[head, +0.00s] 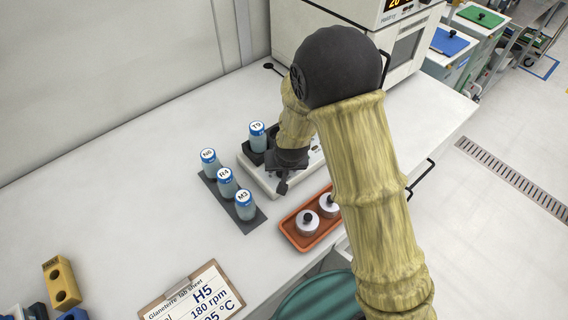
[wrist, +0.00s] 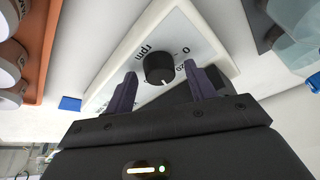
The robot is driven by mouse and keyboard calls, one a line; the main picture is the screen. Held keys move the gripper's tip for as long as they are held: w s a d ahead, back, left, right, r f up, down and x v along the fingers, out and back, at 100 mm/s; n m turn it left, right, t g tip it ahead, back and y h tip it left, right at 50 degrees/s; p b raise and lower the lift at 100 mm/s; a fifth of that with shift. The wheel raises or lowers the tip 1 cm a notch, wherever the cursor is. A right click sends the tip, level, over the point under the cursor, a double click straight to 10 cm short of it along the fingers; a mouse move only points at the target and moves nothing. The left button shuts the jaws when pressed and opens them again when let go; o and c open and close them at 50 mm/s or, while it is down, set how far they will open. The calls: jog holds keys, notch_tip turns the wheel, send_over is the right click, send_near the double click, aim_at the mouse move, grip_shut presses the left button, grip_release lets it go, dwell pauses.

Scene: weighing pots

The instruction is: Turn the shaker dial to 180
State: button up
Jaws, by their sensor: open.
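The shaker (head: 262,176) is a white box on the bench, mostly hidden by my arm in the head view. Its front panel (wrist: 198,42) shows in the wrist view with "rpm" lettering and a 0 mark. The black dial (wrist: 159,68) sits on that panel with a light pointer line on its lower side. My gripper (wrist: 156,88) is open, with one dark finger on each side of the dial and gaps between fingers and dial. In the head view my gripper (head: 283,186) is at the shaker's front. The 180 mark is not readable. A lab sheet (head: 200,297) reads H5, 180 rpm.
A bottle labelled T9 (head: 257,138) stands on the shaker. Three bottles (head: 226,183) stand on a dark mat (head: 258,217) to the left. An orange tray (head: 313,240) with two white lidded pots is in front. An oven-like machine (head: 405,57) stands behind.

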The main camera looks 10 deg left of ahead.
jog(key=p+v, duration=0.1)
jog(key=v, duration=1.6)
jog(key=shift+r, duration=0.15)
jog(key=shift+d, duration=0.15)
jog(key=s+d+r+m+h+p, duration=0.1)
jog(key=s+d, duration=0.2)
jog(key=d, duration=0.8)
jog(key=s+d+m+g+p, duration=0.1)
jog(key=s+d, duration=0.3)
jog(key=d, duration=0.7)
jog(key=shift+s+r+m+g+h+p, duration=0.3)
jog(key=shift+r+m+h+p, duration=0.1)
jog(key=shift+m+p, duration=0.1)
